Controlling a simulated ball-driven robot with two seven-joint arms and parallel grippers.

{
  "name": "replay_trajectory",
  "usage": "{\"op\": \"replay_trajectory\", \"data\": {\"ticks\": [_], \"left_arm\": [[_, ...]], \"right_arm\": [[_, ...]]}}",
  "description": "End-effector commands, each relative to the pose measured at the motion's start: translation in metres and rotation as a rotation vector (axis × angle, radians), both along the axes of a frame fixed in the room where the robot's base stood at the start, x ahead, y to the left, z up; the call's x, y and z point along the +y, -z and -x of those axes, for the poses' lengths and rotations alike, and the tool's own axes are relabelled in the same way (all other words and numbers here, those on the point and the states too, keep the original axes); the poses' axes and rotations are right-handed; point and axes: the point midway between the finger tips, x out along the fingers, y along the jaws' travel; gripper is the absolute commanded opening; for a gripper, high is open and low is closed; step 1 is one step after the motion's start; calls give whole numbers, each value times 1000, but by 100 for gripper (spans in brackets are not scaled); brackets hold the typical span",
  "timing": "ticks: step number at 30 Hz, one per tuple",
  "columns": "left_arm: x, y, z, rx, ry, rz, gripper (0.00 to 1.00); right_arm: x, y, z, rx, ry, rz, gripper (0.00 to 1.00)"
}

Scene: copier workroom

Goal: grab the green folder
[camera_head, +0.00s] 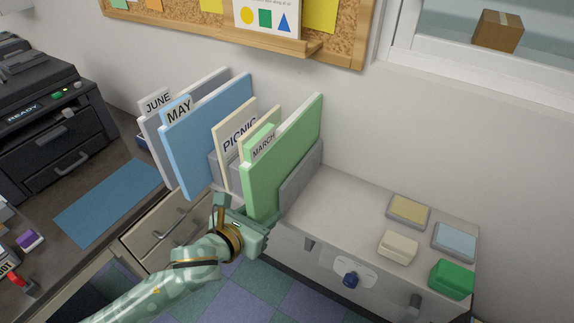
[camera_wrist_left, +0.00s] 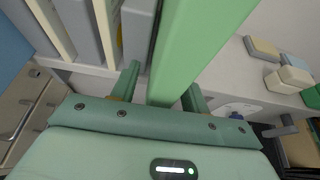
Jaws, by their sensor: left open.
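The green folder (camera_head: 285,158) stands upright in a grey holder, with a tab that reads MARCH. My left gripper (camera_head: 248,224) is at the lower front edge of this folder. In the left wrist view, the open fingers of the gripper (camera_wrist_left: 160,90) are on either side of the green folder (camera_wrist_left: 192,45), with gaps showing beside it. Whether a finger touches it is unclear. My right gripper is not in view.
A blue MAY folder (camera_head: 208,130), a cream PICNIC folder (camera_head: 222,158) and a grey JUNE folder (camera_head: 151,128) stand to the left. A green block (camera_head: 451,279) and several pads lie on the cabinet top (camera_head: 345,210) at right. A black printer (camera_head: 50,125) stands at far left.

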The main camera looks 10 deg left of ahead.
Motion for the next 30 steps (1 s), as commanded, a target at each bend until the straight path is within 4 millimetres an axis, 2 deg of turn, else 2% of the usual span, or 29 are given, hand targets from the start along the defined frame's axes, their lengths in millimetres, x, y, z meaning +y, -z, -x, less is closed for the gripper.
{"op": "replay_trajectory", "data": {"ticks": [3,9,10,14,15,25,30], "left_arm": [[-3,5,-9,0,1,1,45],[-3,4,-9,0,1,0,45],[-3,4,-9,0,1,0,40],[-3,4,-9,0,1,0,4],[-3,4,-9,0,1,0,0],[-3,2,-10,-3,1,1,0],[0,-8,-11,-4,-1,0,0]], "right_arm": [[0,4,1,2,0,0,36],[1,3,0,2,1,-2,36],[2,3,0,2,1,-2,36],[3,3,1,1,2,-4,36],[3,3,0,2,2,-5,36],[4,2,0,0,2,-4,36],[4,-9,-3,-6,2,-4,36]]}}
